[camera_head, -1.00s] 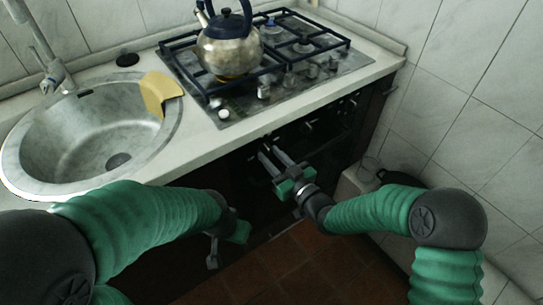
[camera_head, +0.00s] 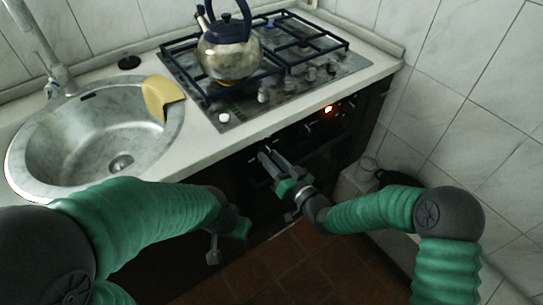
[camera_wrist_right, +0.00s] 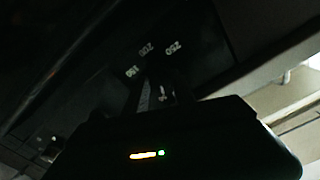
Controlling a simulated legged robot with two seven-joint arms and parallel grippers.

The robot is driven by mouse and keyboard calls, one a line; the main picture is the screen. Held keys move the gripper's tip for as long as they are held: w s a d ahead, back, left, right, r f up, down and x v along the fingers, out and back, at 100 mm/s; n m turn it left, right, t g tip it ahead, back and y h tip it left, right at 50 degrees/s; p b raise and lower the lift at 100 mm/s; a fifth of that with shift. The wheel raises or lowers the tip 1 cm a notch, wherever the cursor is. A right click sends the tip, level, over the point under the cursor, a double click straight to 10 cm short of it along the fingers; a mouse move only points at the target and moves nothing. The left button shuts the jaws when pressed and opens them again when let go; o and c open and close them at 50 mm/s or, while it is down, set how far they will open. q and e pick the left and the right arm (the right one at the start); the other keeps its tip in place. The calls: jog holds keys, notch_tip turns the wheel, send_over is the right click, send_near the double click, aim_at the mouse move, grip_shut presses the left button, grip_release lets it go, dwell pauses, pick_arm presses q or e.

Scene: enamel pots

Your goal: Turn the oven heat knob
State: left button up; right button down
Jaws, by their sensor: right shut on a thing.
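The oven front (camera_head: 300,130) is dark and sits under the worktop. My right gripper (camera_head: 266,158) reaches up to its control strip, its grey fingers shut on what seems to be the heat knob. In the right wrist view the dial numbers 150, 200 and 250 (camera_wrist_right: 147,50) show beside the fingers (camera_wrist_right: 155,95). The knob itself is mostly hidden by the fingers and the dark. An orange light (camera_head: 328,109) glows on the panel right of the gripper. My left gripper (camera_head: 213,250) hangs low before the cabinet; its jaw opening is unclear.
A gas hob (camera_head: 300,75) with a kettle (camera_head: 228,50) stands on the worktop (camera_head: 200,148) above. A tiled wall (camera_head: 470,110) closes the right side. The floor (camera_head: 300,270) looks clear.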

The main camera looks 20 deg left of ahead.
jog(key=shift+w+r+m, duration=0.15)
jog(key=shift+m, duration=0.45)
jog(key=shift+d, duration=0.1)
jog(key=c, duration=1.3)
grip_release()
jog(key=shift+o, duration=1.3)
jog(key=shift+f, duration=0.2)
